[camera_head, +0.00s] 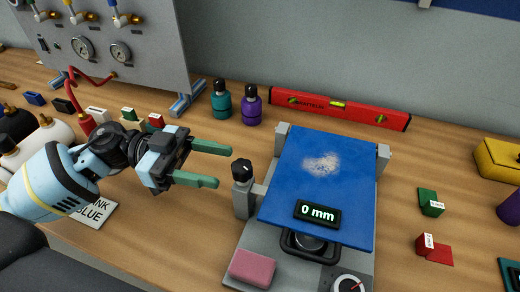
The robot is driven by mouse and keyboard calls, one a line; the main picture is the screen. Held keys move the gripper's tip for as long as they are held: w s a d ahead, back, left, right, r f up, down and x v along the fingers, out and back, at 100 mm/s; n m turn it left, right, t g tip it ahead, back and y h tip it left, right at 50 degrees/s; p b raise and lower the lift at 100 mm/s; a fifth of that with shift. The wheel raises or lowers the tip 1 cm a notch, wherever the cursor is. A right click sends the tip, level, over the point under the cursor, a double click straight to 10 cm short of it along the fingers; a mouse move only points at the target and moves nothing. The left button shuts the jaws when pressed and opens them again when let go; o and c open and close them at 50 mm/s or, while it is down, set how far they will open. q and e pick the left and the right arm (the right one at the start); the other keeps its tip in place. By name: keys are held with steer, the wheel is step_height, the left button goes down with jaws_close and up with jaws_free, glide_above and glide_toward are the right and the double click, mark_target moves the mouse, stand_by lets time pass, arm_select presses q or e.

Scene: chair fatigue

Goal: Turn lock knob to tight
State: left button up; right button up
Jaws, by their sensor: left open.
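A black knob (242,170) with a small white mark sits on top of a grey post at the left side of the test stand (235,259). The stand carries a tilted blue plate (335,171) with a pale worn patch and a display (317,213) reading 0 mm. My left gripper (222,166) is open and empty, its two green fingers pointing right. The fingertips are just left of the black knob, with a small gap in the picture. A round dial (348,284) with a red mark is at the stand's front, cut off by the bottom edge. My right gripper is not in view.
A pink block (252,268) lies on the stand's front left. Teal (221,100) and purple (251,105) bottles and a red level (340,108) stand behind. A gauge panel (110,45) is at back left. Red and green blocks lie right of the stand, with bare table between.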

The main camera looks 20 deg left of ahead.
mark_target(232, 167)
arm_select(q)
steer(key=d, duration=0.3)
steer(key=d+p, duration=0.1)
steer(key=d, duration=0.2)
steer(key=shift+w+r, duration=0.2)
steer(key=shift+d+f, duration=0.15)
steer(key=shift+d, duration=0.7)
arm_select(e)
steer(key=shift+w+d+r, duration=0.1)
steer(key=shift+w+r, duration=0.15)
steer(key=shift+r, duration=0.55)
arm_select(q)
steer(key=c, duration=1)
